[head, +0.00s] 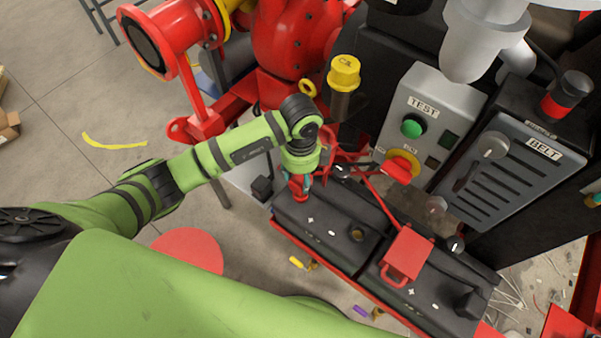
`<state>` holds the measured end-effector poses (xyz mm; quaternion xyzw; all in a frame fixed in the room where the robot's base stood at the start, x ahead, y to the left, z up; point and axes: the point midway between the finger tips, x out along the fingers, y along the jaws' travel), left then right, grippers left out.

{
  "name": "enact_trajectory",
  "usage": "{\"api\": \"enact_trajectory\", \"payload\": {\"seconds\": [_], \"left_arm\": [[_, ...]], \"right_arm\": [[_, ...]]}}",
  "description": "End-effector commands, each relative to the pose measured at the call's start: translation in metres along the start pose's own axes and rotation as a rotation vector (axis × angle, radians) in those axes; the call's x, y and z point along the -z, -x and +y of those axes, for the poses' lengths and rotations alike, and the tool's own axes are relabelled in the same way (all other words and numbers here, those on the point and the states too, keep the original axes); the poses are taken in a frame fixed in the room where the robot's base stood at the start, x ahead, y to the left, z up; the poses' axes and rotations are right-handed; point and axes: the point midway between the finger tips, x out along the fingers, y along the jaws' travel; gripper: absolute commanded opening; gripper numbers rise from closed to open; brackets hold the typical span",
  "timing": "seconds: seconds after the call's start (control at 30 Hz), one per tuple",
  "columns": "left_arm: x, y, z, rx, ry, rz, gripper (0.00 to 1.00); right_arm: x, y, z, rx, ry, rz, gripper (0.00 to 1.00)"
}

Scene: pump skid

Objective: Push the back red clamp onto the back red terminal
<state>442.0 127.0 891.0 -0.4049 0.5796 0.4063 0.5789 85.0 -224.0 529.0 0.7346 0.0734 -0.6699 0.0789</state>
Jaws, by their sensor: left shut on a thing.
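My left gripper (301,184) points down at the back left corner of the black battery block. It is shut on a red clamp (298,189), which is mostly covered by the fingers. The clamp is at the block's top edge. The back red terminal is hidden under the clamp and gripper, so I cannot tell whether they touch. My right gripper is not in view.
Two black batteries (322,226) sit in a red tray (330,275). A red cover with a handle (405,255) lies on the front one. A red cable (378,199) crosses above them. The TEST box (424,122) and BELT panel (507,172) stand behind.

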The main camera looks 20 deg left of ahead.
Motion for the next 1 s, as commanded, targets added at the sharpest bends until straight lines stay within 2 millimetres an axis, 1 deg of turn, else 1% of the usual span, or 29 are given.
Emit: {"api": "enact_trajectory", "payload": {"seconds": [0.33, 1.0], "left_arm": [[0.0, -0.001, 0.0, 0.001, 0.0, 0.0, 0.06], [0.0, -0.014, 0.0, 0.0, 0.0, -0.001, 0.06]], "right_arm": [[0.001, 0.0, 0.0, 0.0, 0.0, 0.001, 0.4], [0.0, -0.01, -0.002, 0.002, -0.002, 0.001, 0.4]]}}
